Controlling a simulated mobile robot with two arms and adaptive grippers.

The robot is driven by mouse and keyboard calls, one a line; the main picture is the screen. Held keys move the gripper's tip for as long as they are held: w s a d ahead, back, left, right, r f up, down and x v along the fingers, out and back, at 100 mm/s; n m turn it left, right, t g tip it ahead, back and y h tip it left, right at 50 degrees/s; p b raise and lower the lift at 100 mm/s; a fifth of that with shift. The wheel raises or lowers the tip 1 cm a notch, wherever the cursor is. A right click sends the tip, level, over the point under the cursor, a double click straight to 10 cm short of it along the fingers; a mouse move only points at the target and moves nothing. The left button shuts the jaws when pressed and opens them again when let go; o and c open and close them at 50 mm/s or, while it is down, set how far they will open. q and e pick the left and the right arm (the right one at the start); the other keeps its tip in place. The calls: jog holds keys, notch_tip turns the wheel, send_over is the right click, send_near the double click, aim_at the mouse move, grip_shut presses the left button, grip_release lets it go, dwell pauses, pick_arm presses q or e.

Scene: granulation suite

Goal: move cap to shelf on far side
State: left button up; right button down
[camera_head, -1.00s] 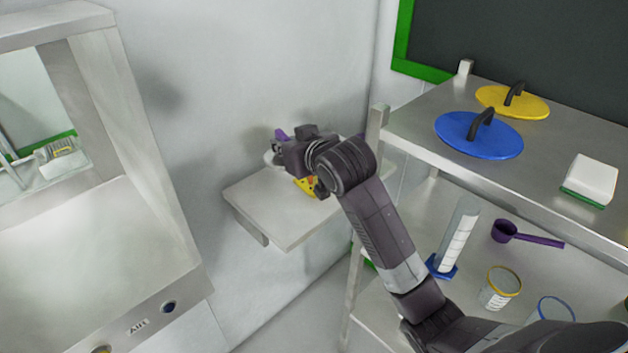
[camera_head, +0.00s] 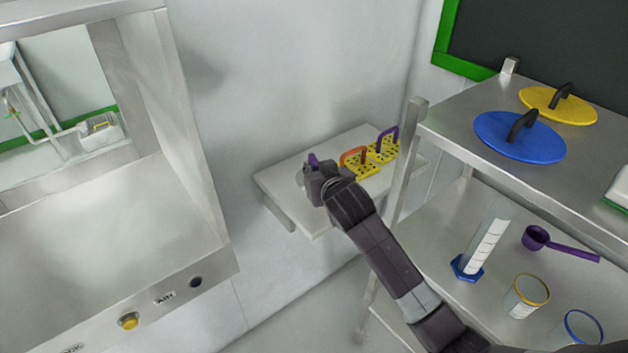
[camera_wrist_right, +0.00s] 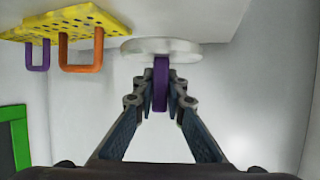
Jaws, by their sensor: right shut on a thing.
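The cap is a pale round disc (camera_wrist_right: 160,48) with an upright purple handle (camera_wrist_right: 161,85). In the right wrist view my right gripper (camera_wrist_right: 161,103) is shut on the handle, one finger on each side. In the head view the gripper (camera_head: 316,172) is at the left part of a wall shelf (camera_head: 284,182) and hides most of the cap; the purple handle (camera_head: 313,159) shows above it. I cannot tell whether the disc touches the shelf. Through the opening at left, another ledge (camera_head: 75,157) shows beyond the wall. My left gripper is not in view.
Yellow perforated plates with an orange handle (camera_head: 352,155) and a purple handle (camera_head: 388,138) lie on the wall shelf's right part. A metal rack (camera_head: 455,125) at right holds blue (camera_head: 500,140) and yellow (camera_head: 545,105) lids. A sill (camera_head: 110,240) lies under the opening.

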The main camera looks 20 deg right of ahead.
jog(key=shift+f, duration=2.35)
jog(key=c, duration=2)
grip_release()
jog(key=shift+o, duration=0.2)
jog(key=v, duration=1.2)
jog(key=shift+f+b, duration=0.1)
jog(key=shift+b, duration=0.25)
